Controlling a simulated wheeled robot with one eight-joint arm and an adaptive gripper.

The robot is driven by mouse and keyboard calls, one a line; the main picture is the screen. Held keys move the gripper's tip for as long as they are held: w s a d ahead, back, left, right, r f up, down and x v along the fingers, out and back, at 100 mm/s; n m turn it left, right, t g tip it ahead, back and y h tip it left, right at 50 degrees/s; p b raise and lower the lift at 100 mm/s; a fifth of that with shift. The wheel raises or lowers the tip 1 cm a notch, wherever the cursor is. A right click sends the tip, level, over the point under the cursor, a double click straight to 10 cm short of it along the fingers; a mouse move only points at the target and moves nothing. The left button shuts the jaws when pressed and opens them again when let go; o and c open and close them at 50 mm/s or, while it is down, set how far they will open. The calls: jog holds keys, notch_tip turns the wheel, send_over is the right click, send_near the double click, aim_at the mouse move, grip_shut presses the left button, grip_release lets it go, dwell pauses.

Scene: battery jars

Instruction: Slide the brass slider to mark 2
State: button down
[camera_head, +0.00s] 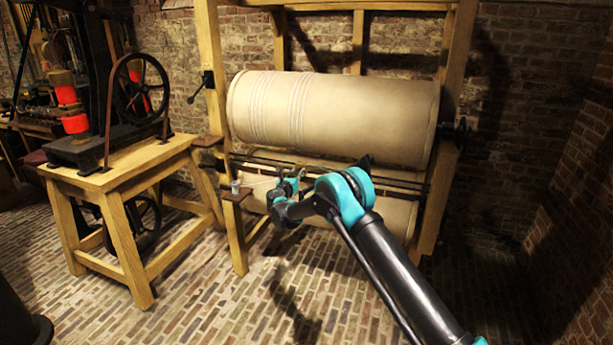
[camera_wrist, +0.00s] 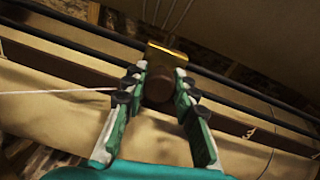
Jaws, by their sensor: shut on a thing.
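The brass slider (camera_wrist: 167,58) is on the dark rods at the front of the large drum, in the upper middle of the wrist view. A dark round knob (camera_wrist: 158,88) shows on its near side. My gripper (camera_wrist: 158,85) has its teal fingers shut on this knob, with dark pads on both sides. In the head view my gripper (camera_head: 287,180) is at the rods below the drum, left of the frame's middle. The slider is too small to make out there. I cannot read any numbered mark in either view.
The wrapped drum (camera_head: 340,112) hangs in a wooden frame (camera_head: 452,85), with pale thread turns on its left part. A white thread (camera_wrist: 60,93) runs in from the left to my gripper. A wooden bench (camera_head: 120,165) with a wheel stands left. The brick floor at right is clear.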

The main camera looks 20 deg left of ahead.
jog(key=shift+a, duration=0.85)
jog(key=c, duration=1.2)
grip_release()
jog(key=shift+s, duration=0.15)
jog(key=s, duration=1.1)
jog(key=shift+s+d, duration=0.15)
jog(key=shift+s, duration=0.25)
